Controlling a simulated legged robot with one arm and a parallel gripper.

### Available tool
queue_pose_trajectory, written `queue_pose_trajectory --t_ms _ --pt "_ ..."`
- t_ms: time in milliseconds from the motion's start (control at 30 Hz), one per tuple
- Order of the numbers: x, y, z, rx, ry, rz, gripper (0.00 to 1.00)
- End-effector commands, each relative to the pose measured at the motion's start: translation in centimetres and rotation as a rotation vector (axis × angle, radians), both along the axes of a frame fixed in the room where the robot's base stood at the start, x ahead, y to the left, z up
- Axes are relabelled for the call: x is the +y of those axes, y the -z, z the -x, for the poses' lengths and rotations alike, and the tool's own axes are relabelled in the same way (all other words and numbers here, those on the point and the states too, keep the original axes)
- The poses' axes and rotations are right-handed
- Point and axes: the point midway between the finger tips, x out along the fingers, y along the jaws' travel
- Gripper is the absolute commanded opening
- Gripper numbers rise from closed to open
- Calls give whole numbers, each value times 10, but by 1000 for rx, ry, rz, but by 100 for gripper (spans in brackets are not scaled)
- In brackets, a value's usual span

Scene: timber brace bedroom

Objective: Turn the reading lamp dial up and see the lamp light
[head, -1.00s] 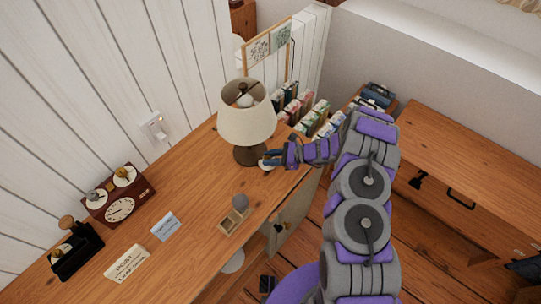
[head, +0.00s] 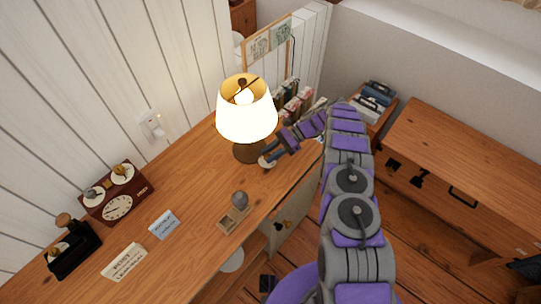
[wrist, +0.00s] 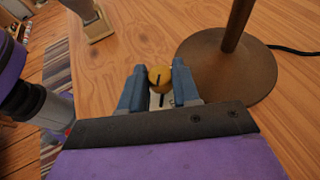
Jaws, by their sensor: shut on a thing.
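The reading lamp (head: 246,118) stands on the desk with its cream shade glowing and its bulb bright. Its dark round base (wrist: 228,78) is at the right of the wrist view, with a black cord behind. The brass-coloured dial (wrist: 160,77) with a dark pointer line sits on a pale mount beside the base. My gripper (wrist: 160,84) has its blue fingers shut on the dial, one on each side. In the head view my gripper (head: 268,155) is low at the lamp's right, and its fingers partly hide the dial.
A red-brown box with dials (head: 118,195), a black stamp holder (head: 74,250), cards (head: 163,224) and a small wooden tray (head: 228,221) occupy the desk's left and front. Books (head: 297,105) stand behind my arm. A wall switch (head: 152,127) is at left.

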Motion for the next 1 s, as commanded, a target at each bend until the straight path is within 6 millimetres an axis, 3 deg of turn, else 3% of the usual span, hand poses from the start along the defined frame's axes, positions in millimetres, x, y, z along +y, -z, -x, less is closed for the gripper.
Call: queue_pose_trajectory --t_ms 800,833,1000 --pt "0 -2 -4 -8 -72 0 1" --pt "0 -2 -4 -9 -73 -1 32" --pt "0 -2 -3 -7 -74 -1 48"
